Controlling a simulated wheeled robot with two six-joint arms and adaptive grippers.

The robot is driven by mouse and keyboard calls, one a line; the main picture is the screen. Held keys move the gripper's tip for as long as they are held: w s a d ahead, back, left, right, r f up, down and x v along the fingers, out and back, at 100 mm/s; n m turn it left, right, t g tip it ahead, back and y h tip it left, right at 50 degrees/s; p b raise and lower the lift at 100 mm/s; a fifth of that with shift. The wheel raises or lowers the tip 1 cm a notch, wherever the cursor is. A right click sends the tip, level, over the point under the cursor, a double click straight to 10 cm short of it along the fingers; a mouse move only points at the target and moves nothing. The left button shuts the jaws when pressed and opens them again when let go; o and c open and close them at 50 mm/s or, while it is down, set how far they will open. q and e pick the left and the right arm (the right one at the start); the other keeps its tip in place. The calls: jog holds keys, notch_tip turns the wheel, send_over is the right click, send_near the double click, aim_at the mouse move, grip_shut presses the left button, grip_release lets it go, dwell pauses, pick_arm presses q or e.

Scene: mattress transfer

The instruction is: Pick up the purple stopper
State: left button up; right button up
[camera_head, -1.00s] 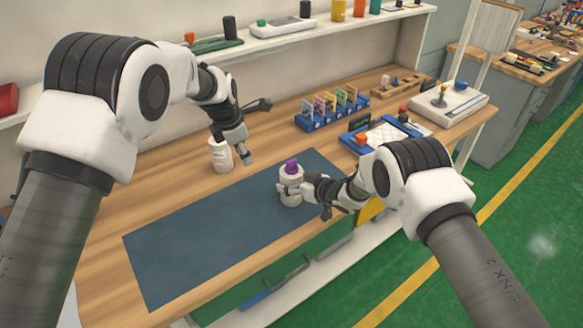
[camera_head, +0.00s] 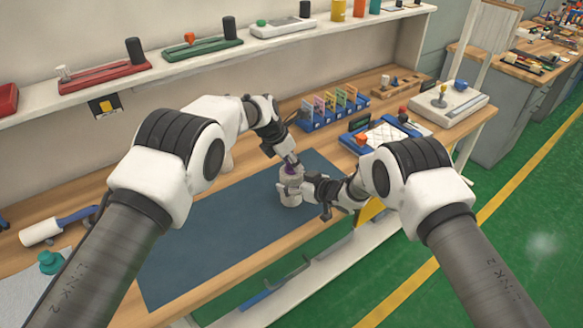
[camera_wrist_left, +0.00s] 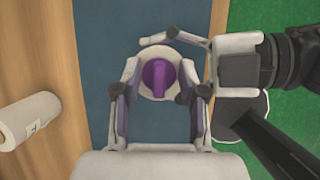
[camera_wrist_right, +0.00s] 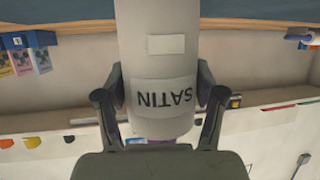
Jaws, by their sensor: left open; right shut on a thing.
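The purple stopper (camera_wrist_left: 158,77) sits in the top of a pale jar (camera_head: 291,197) above the blue mat. In the head view the stopper is mostly hidden by my left gripper (camera_head: 289,162), which has come down over it. In the left wrist view my left gripper (camera_wrist_left: 160,88) is open, with one finger on each side of the stopper and a gap between. My right gripper (camera_head: 308,187) is shut around the jar's side. The right wrist view shows the jar (camera_wrist_right: 158,70) between the right fingers, its "SATIN" label appearing upside down.
A blue card rack (camera_head: 335,110) and a blue-framed tray (camera_head: 388,135) are behind and right. A shelf (camera_head: 225,55) runs along the back. The mat is otherwise clear.

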pick_arm(q)
grip_shut()
notch_tip(320, 180, up, 10)
dwell(0.6)
jog(key=shift+w, duration=0.1)
pick_arm(e)
jog(key=o, duration=1.5)
